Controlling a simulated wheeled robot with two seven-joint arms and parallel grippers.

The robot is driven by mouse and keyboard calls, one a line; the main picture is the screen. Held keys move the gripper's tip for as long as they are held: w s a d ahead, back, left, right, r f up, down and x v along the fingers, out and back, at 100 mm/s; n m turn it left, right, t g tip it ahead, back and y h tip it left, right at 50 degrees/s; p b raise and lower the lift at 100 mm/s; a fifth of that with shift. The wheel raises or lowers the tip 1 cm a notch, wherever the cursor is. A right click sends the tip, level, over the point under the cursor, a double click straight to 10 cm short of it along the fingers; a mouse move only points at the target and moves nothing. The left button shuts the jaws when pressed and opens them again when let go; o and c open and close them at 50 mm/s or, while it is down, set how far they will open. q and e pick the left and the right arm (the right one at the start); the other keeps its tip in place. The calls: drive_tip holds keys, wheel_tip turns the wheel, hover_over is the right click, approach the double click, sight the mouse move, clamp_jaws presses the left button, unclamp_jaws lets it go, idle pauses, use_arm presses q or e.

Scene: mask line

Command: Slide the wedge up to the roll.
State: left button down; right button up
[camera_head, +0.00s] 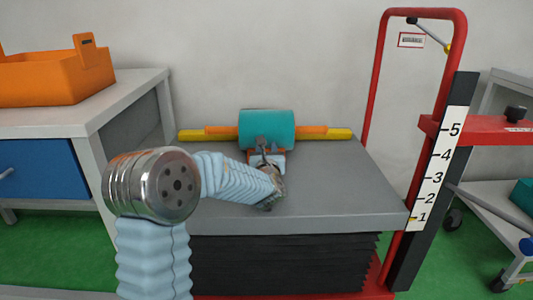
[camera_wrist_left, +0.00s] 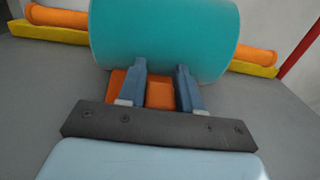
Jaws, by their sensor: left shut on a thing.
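The teal roll (camera_head: 267,126) lies across the far part of the grey lift table top, with an orange bar (camera_head: 313,131) sticking out at each end. My left gripper (camera_head: 266,157) is low over the table at the near side of the roll. In the left wrist view, its blue fingers (camera_wrist_left: 161,68) are shut on an orange wedge (camera_wrist_left: 158,96). The wedge's far edge meets the lower edge of the roll (camera_wrist_left: 165,35) in that view; I cannot tell whether they touch. In the head view my arm hides most of the wedge. My right gripper is not in view.
Yellow strips (camera_head: 340,134) lie by the bar ends. The grey table top (camera_head: 345,195) is bare at its front and right. A red frame with a numbered scale (camera_head: 441,170) stands at right. An orange crate (camera_head: 55,75) sits on a bench at left.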

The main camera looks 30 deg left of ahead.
use_arm(q)
drive_tip(key=c, duration=0.8)
unclamp_jaws()
drive_tip(key=shift+c, duration=0.2)
drive_tip(key=b+v, duration=0.1)
drive_tip(key=v, duration=1.2)
drive_tip(key=shift+s+d+f, duration=0.1)
drive_tip(key=shift+s+d, duration=0.15)
drive_tip(key=shift+s, duration=0.05)
drive_tip(key=shift+s, duration=0.1)
